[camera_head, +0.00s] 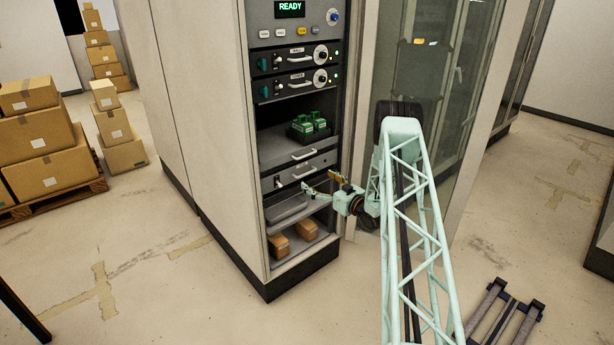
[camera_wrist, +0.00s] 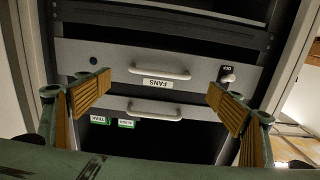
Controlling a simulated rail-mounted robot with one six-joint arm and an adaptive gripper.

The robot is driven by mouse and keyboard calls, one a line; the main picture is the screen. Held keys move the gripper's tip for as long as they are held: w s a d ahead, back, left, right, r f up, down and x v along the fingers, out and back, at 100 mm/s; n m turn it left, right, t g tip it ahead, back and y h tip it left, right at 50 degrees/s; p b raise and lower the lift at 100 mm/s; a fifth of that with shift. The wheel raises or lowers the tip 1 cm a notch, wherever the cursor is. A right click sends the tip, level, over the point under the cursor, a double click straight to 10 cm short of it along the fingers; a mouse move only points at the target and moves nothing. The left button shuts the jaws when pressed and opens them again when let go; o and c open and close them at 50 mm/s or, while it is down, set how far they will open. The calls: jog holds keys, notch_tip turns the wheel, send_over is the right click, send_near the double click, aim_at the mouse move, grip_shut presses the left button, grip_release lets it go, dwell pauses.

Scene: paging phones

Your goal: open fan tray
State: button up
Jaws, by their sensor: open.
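The fan tray (camera_head: 291,177) is a grey panel low in the rack, with a pale bar handle. Its front looks flush with the rack. The wrist view shows the fan tray (camera_wrist: 110,62) upside down, with its handle (camera_wrist: 160,72), an inverted FANS label (camera_wrist: 157,83) and a small switch (camera_wrist: 228,76) marked OFF. My gripper (camera_head: 322,182) is in front of the rack, near the tray's lower right. In the wrist view my gripper (camera_wrist: 160,83) has its yellow-padded fingers spread wide, one on either side of the handle, with nothing between them. Contact is not visible.
A shelf with green modules (camera_head: 308,125) and its own handle (camera_head: 303,154) is just above the tray. Below are a grey open tray (camera_head: 286,207) and brown blocks (camera_head: 279,246). A glass door (camera_head: 400,130) stands right of the rack.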

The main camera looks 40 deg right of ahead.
aim_at(307, 174)
jog(key=shift+w+b, duration=0.5)
jog(key=shift+w, duration=3.25)
jog(key=shift+s, duration=0.1)
jog(key=c, duration=1)
